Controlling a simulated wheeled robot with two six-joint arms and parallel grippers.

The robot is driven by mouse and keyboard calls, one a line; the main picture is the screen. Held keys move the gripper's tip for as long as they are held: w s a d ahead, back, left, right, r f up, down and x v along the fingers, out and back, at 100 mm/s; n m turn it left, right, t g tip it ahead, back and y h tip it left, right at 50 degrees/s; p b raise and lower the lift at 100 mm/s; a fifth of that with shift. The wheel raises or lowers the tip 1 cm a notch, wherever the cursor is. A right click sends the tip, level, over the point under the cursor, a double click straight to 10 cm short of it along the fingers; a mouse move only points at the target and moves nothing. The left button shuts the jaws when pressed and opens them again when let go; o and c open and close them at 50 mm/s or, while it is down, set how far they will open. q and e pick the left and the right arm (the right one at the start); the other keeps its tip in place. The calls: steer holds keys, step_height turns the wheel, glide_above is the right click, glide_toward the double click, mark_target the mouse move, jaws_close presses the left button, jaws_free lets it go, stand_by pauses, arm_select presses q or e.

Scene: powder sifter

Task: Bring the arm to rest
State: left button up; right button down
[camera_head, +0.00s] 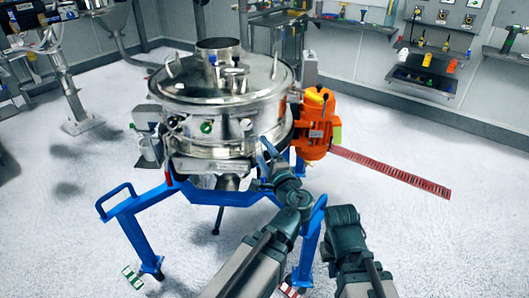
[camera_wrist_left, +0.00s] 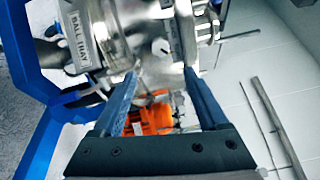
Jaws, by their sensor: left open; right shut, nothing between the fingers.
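My left gripper (camera_head: 262,166) is in front of the steel drum of the powder sifter (camera_head: 210,130), near its lower right side. In the left wrist view the two fingers of my left gripper (camera_wrist_left: 160,80) are spread apart with nothing held between them. The sifter's steel body (camera_wrist_left: 135,30) shows beyond the fingertips; I cannot tell the exact gap. My right arm (camera_head: 345,222) reaches up from the bottom right of the head view, but its gripper does not show.
An orange motor (camera_head: 313,125) hangs on the sifter's right side, close to my left arm. A blue frame (camera_head: 128,208) carries the sifter. A red slotted strip (camera_head: 392,173) stretches right over the floor. The pale floor (camera_head: 455,240) at the right is clear.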

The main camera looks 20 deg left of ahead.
arm_select(q)
steer(key=s+d+f+n+g+h+p, duration=0.3)
steer(key=s+f+n+g+h+p, duration=0.1)
steer(key=s+f+n+g+p, duration=0.4)
steer(key=s+d+f+g+h+p, duration=0.2)
steer(key=s+d+g+h, duration=0.3)
steer(key=s+d, duration=0.5)
steer(key=shift+s+d+g+h+p, duration=0.35)
steer(key=shift+d+g+h+p, duration=0.1)
steer(key=shift+g+p, duration=0.3)
steer(key=shift+f+n, duration=0.1)
steer(key=shift+n, duration=0.2)
